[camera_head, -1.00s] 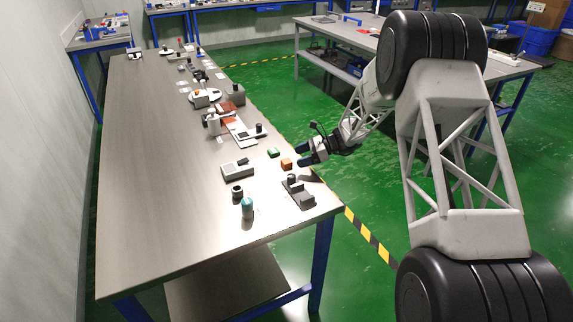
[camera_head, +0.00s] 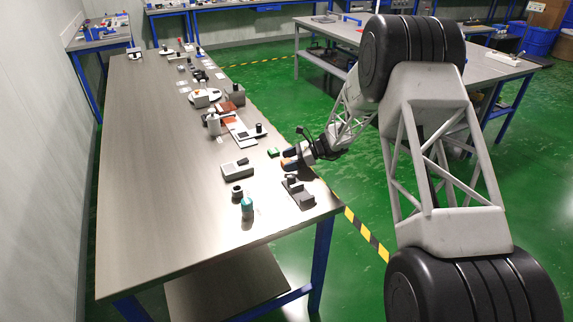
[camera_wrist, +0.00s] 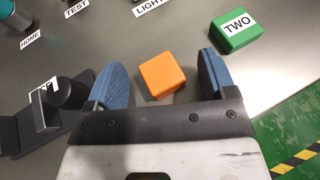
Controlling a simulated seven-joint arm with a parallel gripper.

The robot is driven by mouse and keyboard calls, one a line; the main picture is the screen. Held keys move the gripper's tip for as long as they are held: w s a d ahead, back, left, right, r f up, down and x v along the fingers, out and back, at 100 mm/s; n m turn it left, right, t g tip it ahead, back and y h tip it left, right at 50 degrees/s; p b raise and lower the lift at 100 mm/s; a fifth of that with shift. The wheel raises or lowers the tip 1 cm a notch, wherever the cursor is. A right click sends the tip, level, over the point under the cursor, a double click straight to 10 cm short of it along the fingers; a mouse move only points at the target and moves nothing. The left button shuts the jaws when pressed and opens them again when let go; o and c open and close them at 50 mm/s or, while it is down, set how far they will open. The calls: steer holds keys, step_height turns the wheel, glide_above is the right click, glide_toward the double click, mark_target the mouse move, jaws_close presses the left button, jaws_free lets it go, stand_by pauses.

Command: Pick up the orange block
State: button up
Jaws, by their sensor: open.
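The orange block (camera_wrist: 161,75) lies on the metal table between the two blue fingers of my gripper (camera_wrist: 162,82) in the wrist view. The gripper is open, with a gap on each side of the block; the right gap looks a little wider at the fingertips. In the head view my gripper (camera_head: 288,158) is at the table's right edge, and the orange block (camera_head: 287,163) is mostly hidden by it.
A green block marked TWO (camera_wrist: 234,31) lies just right of and beyond the gripper. A dark fixture with a black knob (camera_wrist: 66,93) stands close to the left finger. A grey box (camera_head: 238,170) and a teal-capped bottle (camera_head: 247,207) stand farther left. The table edge is near on the right.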

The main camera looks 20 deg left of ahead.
mark_target(289, 161)
steer(key=shift+c, duration=0.2)
stand_by(0.4)
steer(key=c, duration=1.1)
steer(key=shift+c, duration=0.2)
steer(key=shift+r, duration=0.75)
steer(key=shift+c, duration=1.1)
step_height(289, 161, up, 8)
steer(key=shift+r, duration=0.2)
jaws_close()
